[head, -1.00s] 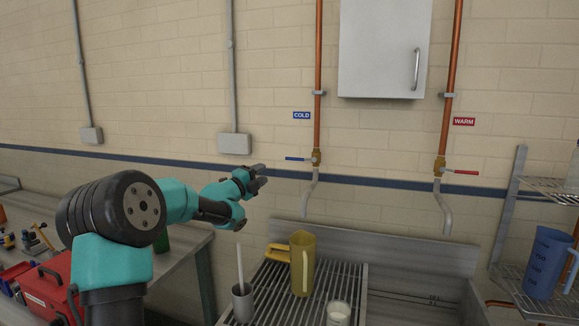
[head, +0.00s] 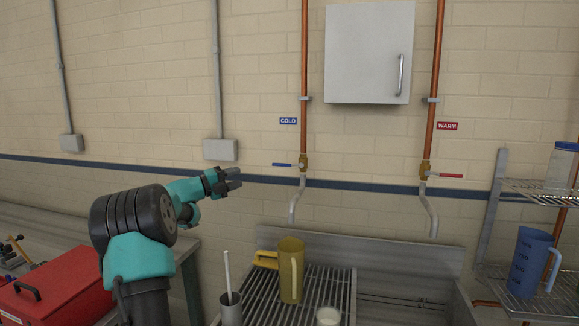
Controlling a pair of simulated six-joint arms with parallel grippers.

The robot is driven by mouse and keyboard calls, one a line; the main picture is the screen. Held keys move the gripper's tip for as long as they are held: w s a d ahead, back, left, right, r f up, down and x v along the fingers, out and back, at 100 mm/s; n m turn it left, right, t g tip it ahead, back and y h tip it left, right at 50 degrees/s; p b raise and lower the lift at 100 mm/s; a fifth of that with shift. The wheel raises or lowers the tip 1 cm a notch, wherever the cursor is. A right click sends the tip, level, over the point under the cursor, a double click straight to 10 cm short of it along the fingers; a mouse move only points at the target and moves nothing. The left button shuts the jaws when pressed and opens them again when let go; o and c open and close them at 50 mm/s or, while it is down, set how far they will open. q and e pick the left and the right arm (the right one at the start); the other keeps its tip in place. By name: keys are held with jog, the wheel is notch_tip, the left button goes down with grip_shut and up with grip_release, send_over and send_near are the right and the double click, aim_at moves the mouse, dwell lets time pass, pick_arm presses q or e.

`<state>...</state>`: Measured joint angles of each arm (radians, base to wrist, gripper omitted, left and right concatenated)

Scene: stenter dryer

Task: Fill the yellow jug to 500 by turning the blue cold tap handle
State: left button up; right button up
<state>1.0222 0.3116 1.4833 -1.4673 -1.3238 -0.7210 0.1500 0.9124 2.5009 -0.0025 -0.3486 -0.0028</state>
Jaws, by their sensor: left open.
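The yellow jug (head: 290,272) stands upright on a slatted rack, its spout and handle visible; its scale and water level cannot be read. The blue cold tap handle (head: 283,165) points left from a brass valve on the left copper pipe, under the COLD label (head: 288,121). The cold spout (head: 294,203) hangs above the jug, with a clear gap between. My left gripper (head: 238,180) is open and empty, to the left of the blue handle and apart from it. My right gripper is not in view.
A red-handled warm tap (head: 445,175) is on the right pipe. A blue jug (head: 531,262) is on the right shelf. A red toolbox (head: 58,290) lies left.

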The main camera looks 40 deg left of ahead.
aim_at(277, 165)
pick_arm(q)
jog(key=x, duration=1.7)
jog(key=shift+w, duration=0.2)
jog(key=shift+c, duration=0.2)
grip_shut()
